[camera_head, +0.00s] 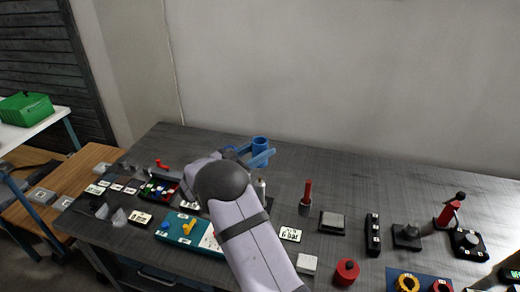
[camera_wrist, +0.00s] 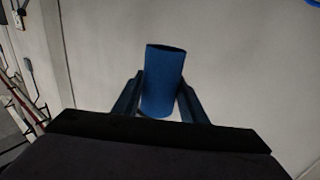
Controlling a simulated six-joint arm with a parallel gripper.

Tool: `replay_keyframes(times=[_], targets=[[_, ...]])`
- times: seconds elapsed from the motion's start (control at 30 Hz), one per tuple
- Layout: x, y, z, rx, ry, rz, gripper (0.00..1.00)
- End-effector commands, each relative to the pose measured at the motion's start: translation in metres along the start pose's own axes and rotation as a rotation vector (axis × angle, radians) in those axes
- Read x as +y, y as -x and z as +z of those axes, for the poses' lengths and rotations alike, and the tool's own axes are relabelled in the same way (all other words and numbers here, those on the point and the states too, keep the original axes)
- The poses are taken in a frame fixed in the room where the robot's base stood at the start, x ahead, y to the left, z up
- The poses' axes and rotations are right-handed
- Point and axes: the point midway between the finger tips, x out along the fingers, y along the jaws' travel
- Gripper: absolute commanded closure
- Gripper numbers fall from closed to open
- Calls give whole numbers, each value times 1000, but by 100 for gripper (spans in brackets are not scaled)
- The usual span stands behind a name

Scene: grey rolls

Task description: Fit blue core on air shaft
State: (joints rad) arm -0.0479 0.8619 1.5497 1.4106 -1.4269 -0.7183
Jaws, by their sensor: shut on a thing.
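The blue core (camera_head: 260,144) is a short blue cylinder. My gripper (camera_head: 256,155) is shut on it, one blue finger on each side, and holds it in the air above the dark table. In the wrist view the core (camera_wrist: 163,80) stands between the two fingers, slightly tilted, its far end free. A pale, narrow upright piece (camera_head: 261,187) shows on the table just below the gripper, partly hidden by my arm. It may be the air shaft, but I cannot tell for sure. The core is apart from it.
A red roll (camera_head: 346,271) lies in front. A teal board (camera_head: 178,236) is at left. The table's back strip is clear.

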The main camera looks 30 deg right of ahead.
Motion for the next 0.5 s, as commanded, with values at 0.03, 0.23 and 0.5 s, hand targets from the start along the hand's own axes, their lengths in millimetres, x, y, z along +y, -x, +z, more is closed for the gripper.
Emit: replay_keyframes(times=[0.03,0.23,0.5], targets=[[0,0,5,1,0,0,84],[0,0,20,1,1,0,84],[0,0,41,1,0,0,84]])
